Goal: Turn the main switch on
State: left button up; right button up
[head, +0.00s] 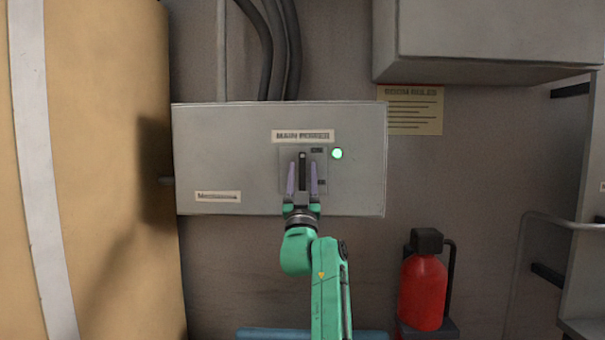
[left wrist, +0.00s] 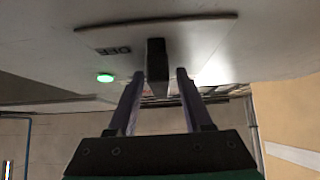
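The main switch is a dark lever (head: 302,157) on a small plate under the "MAIN POWER" label (head: 303,136) on a grey wall box (head: 230,145). A round green lamp (head: 338,154) right of the plate is lit. My left gripper (head: 302,170) is open, with one purple finger on each side of the lever. The left wrist view shows the lever (left wrist: 157,60) between the open fingers (left wrist: 160,78), with gaps visible on both sides. That view also shows an upside-down "OFF" mark (left wrist: 114,51) and the green lamp (left wrist: 105,77). My right gripper is not in view.
Thick dark cables (head: 280,50) run up from the box. A grey cabinet (head: 490,40) hangs at upper right above a paper notice (head: 412,110). A red extinguisher (head: 423,290) stands at lower right. A large tan object (head: 110,60) fills the left side.

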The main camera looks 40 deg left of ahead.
pick_arm(q)
jog(key=b+v, duration=1)
jog(key=v, duration=0.4)
jog(key=shift+f+b, duration=0.25)
jog(key=shift+b, duration=0.1)
jog(key=shift+s+d, duration=0.15)
